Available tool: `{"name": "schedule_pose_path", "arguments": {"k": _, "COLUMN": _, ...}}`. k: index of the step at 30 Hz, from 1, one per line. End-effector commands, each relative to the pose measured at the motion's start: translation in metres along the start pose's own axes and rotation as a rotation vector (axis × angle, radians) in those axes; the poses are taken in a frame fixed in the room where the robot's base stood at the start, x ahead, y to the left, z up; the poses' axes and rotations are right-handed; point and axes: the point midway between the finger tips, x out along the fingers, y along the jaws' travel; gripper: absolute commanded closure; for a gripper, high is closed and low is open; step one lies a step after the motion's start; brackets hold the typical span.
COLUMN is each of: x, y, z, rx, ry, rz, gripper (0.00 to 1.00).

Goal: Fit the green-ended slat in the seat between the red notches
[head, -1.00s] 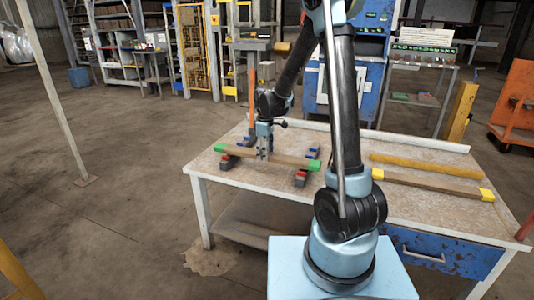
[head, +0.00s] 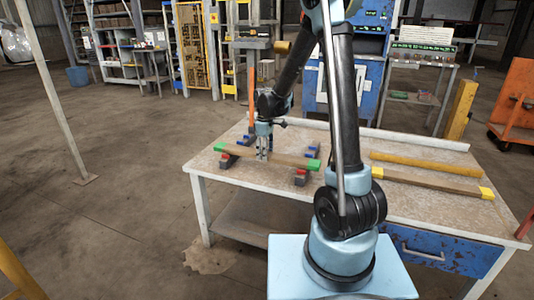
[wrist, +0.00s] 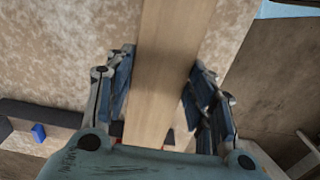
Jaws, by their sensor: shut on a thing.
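The green-ended slat (head: 290,158) is a pale wooden bar with a green block at each end. In the head view it lies across two dark supports, the left one (head: 227,162) and the right one (head: 301,180). Red marks show on the near part of the supports (head: 302,172) and blue marks on the far part (head: 313,148). My gripper (head: 262,155) points down and is shut on the slat near its middle. In the wrist view the slat (wrist: 170,70) runs between the two fingers. I cannot tell whether the slat rests in the red notches or just above them.
A yellow bar (head: 425,163) and a yellow-ended slat (head: 430,183) lie on the right of the workbench (head: 340,200). An orange upright (head: 252,105) stands behind the left support. A blue block (wrist: 38,132) on a dark rail shows in the wrist view.

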Motion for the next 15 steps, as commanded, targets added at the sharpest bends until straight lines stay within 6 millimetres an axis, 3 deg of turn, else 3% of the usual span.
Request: {"name": "schedule_pose_path", "arguments": {"k": 15, "x": 0.0077, "y": 0.0, "z": -0.0003, "rx": 0.0, "ry": 0.0, "rz": 0.0, "gripper": 0.85}}
